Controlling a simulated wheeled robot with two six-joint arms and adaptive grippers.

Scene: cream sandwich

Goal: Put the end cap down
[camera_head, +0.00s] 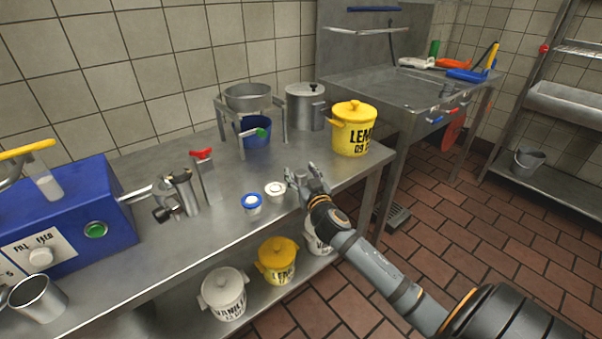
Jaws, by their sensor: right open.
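A small round white cap-like piece (275,188) lies on the steel table (315,158). A blue ring-like piece with a white middle (252,203) lies just left of it. I cannot tell for certain which of the two is the end cap. My right gripper (303,177) is open over the table, just right of the white piece and apart from it, with nothing seen between its fingers. My left gripper is not in view.
A blue filling machine (75,222) with a steel nozzle assembly (180,192) stands at left. A red-topped valve (204,175) stands behind the small pieces. A stand with a steel bowl (248,96) and a yellow lemon tub (352,130) are farther back.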

